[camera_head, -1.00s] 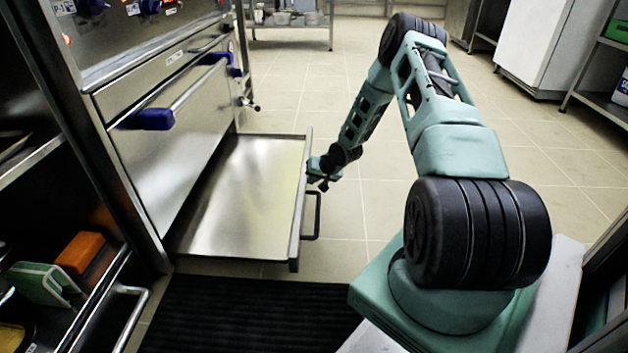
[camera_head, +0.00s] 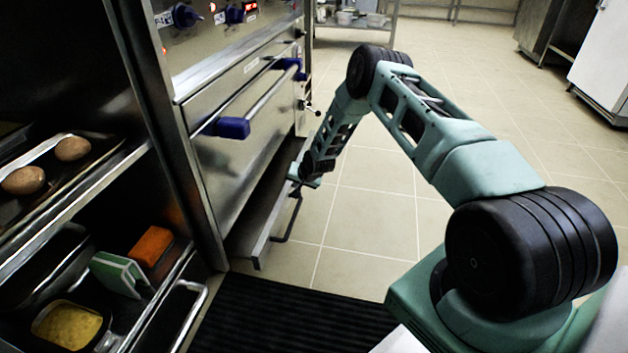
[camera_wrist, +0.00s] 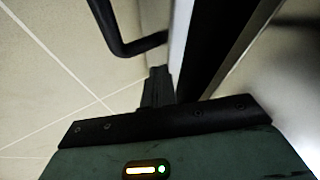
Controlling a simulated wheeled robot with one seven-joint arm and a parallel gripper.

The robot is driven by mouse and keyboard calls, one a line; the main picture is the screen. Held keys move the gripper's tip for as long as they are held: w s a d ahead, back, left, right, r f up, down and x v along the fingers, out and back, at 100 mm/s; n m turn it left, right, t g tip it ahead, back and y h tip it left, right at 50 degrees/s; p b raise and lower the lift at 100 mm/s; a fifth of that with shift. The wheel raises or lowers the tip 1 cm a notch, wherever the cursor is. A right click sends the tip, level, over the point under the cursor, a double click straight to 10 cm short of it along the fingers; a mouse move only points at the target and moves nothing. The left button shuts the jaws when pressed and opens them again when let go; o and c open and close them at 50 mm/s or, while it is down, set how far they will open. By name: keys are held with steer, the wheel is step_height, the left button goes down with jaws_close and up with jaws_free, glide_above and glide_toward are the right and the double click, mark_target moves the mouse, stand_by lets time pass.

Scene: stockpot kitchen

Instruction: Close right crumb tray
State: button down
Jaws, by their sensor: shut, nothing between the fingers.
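The crumb tray (camera_head: 262,236) is a flat steel drawer at the bottom of the oven. My gripper (camera_head: 296,181) is at the far half of the tray front, beyond the handle. In the wrist view my shut, empty fingers (camera_wrist: 158,82) are at the tray's front panel (camera_wrist: 181,38), beside the handle and not around it. Whether they touch the panel is hard to tell.
The oven door with its bar handle (camera_head: 262,98) is shut above the tray. A black floor mat (camera_head: 290,315) lies in front. A shelf unit at left holds an orange box (camera_head: 152,246) and a pan of yellow food (camera_head: 68,325). The tiled floor (camera_head: 375,205) at right is clear.

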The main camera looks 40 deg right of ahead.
steer(key=w+a, duration=0.4)
steer(key=shift+w+b, duration=0.3)
